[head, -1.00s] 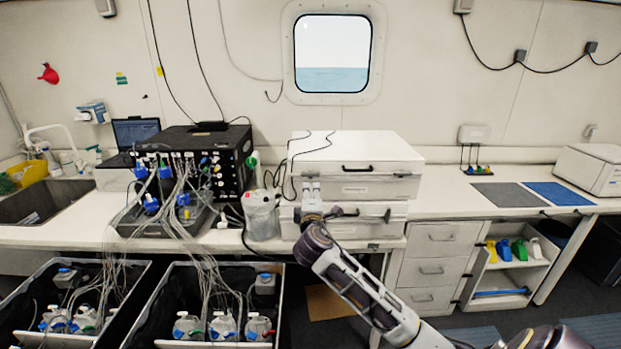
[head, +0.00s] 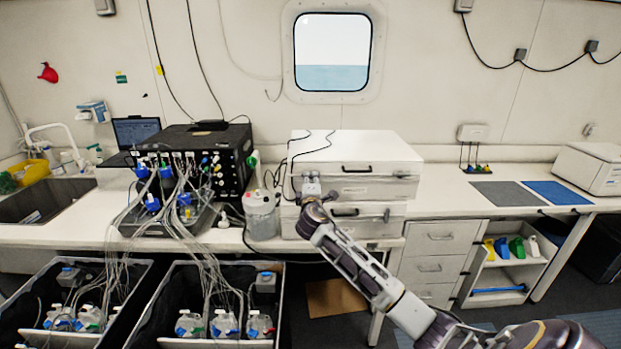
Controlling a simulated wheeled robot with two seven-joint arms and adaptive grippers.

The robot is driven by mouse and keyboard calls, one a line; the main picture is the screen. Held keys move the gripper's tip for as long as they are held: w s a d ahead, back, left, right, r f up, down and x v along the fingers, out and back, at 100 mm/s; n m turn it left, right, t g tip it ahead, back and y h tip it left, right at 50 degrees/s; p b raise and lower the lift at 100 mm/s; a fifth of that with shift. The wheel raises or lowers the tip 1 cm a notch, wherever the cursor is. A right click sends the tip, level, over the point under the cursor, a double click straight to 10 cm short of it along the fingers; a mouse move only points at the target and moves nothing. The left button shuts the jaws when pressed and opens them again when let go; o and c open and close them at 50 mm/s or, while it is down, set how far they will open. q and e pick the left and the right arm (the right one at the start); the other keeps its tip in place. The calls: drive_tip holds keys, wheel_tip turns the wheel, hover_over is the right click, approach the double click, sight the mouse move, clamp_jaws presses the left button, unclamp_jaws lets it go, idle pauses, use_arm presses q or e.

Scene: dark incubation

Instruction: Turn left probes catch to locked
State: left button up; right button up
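Two flat white cases are stacked on the bench: the upper case (head: 375,150) and the lower case (head: 345,229). Each has a dark handle on its front. My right gripper (head: 311,183) is at the left part of the stack's front, around the seam between the cases. It covers the area where a left catch could sit, so I cannot make out the catch or its position. Contact with the case cannot be told. The fingers are too small to tell open from shut. My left gripper is not in view.
A black instrument box (head: 205,145) with many tubes and a clear jug (head: 262,214) stand left of the cases. Black cables lie over the upper case's left side. Two open bins (head: 160,302) with bottles are below. The bench right of the cases is mostly clear.

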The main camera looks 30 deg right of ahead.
sight(311, 178)
drive_tip(key=shift+p+x, duration=0.3)
drive_tip(key=shift+x, duration=1.25)
clamp_jaws()
